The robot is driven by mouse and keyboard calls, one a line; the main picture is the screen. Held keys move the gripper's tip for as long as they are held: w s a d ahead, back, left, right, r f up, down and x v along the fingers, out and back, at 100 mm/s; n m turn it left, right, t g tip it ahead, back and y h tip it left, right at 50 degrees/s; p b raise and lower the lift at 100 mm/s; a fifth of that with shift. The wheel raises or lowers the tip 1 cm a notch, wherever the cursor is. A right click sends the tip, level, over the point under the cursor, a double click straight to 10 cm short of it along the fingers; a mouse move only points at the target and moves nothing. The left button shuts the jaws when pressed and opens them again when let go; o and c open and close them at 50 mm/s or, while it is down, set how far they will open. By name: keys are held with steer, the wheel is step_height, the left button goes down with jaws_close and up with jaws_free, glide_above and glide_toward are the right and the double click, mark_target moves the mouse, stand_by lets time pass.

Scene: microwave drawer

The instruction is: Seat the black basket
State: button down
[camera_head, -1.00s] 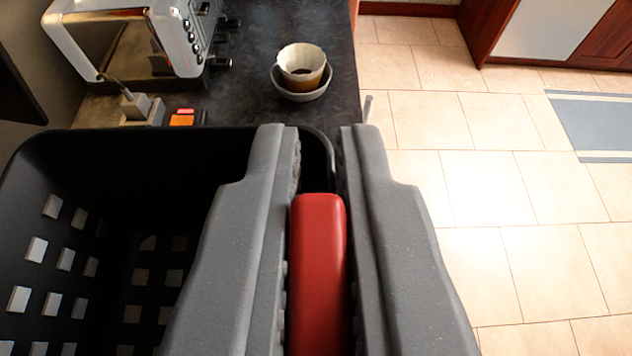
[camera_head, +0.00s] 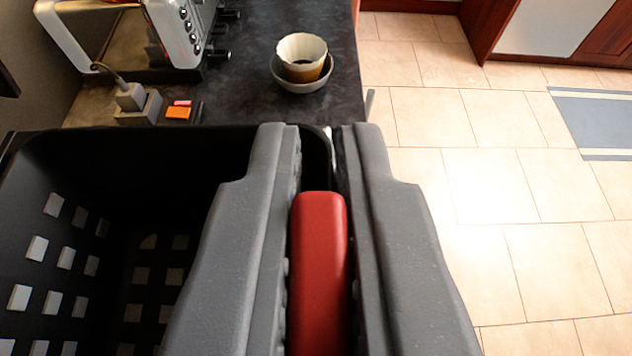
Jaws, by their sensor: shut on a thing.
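The black basket (camera_head: 130,165) fills the lower left of the view. Its side walls have rows of square holes. My gripper (camera_head: 317,135) is shut on the basket's right side, with the black rim passing between the two grey fingers. A red block (camera_head: 319,265) shows between the fingers, behind the tips; I cannot tell whether it belongs to the basket or the gripper. The fingers hide part of the right wall. The basket's underside is out of view, so I cannot tell whether it touches anything below.
A dark counter (camera_head: 255,105) runs ahead, with a toaster (camera_head: 180,30) at the back left. A plug block (camera_head: 138,108) and small orange and red items (camera_head: 179,112) lie beyond the basket. A cup (camera_head: 302,60) stands in a bowl (camera_head: 302,84) near the counter's right edge. Tiled floor (camera_head: 480,190) is open at right.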

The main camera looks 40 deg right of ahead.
steer(key=shift+f+b, duration=2.2)
steer(key=shift+f, duration=0.3)
steer(key=c, duration=1.5)
jaws_free()
steer(key=shift+o, duration=0.2)
steer(key=v, duration=1.3)
steer(key=shift+s+a, duration=0.25)
steer(key=shift+s, duration=0.1)
steer(key=shift+r, duration=0.1)
steer(key=d+r+n+t+y, duration=0.2)
steer(key=d+r+n+y, duration=0.2)
steer(key=d+r, duration=0.4)
steer(key=s+d+r+n+t+y, duration=0.1)
steer(key=d+r+n+t+y, duration=0.2)
steer(key=d+r, duration=0.5)
steer(key=d+y, duration=0.1)
steer(key=d, duration=0.7)
steer(key=shift+s+d+r+n+y, duration=0.25)
steer(key=shift+r+n+y, duration=0.05)
steer(key=shift+r+n, duration=0.1)
